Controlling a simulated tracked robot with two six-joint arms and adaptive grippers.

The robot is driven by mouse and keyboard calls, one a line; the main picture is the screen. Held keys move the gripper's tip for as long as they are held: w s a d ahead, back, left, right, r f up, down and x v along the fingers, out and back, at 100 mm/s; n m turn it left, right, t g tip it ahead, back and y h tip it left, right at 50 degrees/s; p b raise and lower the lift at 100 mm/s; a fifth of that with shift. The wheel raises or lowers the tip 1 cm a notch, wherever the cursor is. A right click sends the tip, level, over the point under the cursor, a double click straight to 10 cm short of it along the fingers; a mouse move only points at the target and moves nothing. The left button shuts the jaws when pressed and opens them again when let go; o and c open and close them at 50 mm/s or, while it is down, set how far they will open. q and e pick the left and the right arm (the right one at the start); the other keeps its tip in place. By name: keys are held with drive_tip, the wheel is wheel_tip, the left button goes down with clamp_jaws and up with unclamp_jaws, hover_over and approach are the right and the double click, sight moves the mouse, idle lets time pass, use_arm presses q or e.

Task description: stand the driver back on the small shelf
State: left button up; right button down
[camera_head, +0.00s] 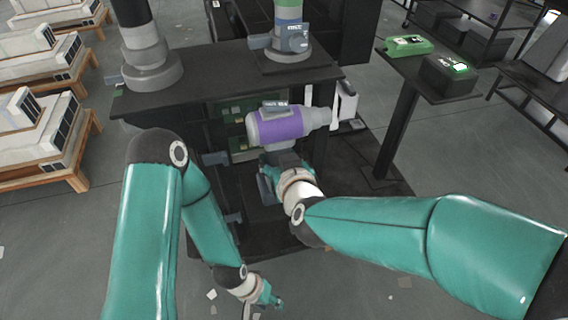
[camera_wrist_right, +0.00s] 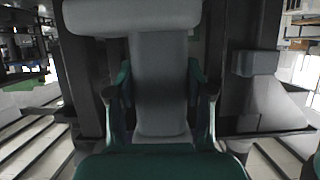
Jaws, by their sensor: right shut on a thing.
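The driver (camera_head: 281,127) has a grey body with a purple band, and in the head view it is in front of the dark bench. Its body lies about level, with the nose to the right. My right gripper (camera_head: 277,170) is shut on its grey handle below the body. In the right wrist view the handle (camera_wrist_right: 160,75) stands between the two fingers of my right gripper (camera_wrist_right: 160,108). A small dark shelf (camera_head: 400,72) on a post stands at the right. My left gripper (camera_head: 263,296) is low near the floor, away from the driver; its fingers are too small to read.
The dark bench (camera_head: 215,75) carries two columns. Pale units on wooden pallets (camera_head: 45,135) stand at the left. Open floor lies at lower right.

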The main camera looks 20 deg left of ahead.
drive_tip(key=shift+r, duration=0.1)
drive_tip(key=shift+c, duration=2.2)
unclamp_jaws()
drive_tip(key=p+v, duration=0.3)
drive_tip(key=v, duration=0.9)
drive_tip(key=w+d+f+m+g+h, duration=0.1)
drive_tip(key=d+f+g, duration=0.1)
drive_tip(key=d+f, duration=0.35)
drive_tip(key=d+f+m+g+h, duration=0.1)
drive_tip(key=d+f+m+h, duration=0.15)
drive_tip(key=f, duration=0.65)
drive_tip(key=w+d+f+m+g, duration=0.15)
drive_tip(key=d+f, duration=0.25)
drive_tip(key=f, duration=0.4)
drive_tip(key=s+d+f+m+g, duration=0.2)
drive_tip(key=s+d+f, duration=0.2)
drive_tip(key=s+f, duration=0.2)
drive_tip(key=s+d+f+m+g, duration=0.1)
drive_tip(key=s+d+f+g, duration=0.2)
drive_tip(key=f, duration=0.6)
drive_tip(key=s+d, duration=0.2)
drive_tip(key=s, duration=0.1)
drive_tip(key=shift+s+d+f+m+g, duration=0.2)
drive_tip(key=shift+s+d+m+g, duration=0.1)
drive_tip(key=shift+s+m+g, duration=0.1)
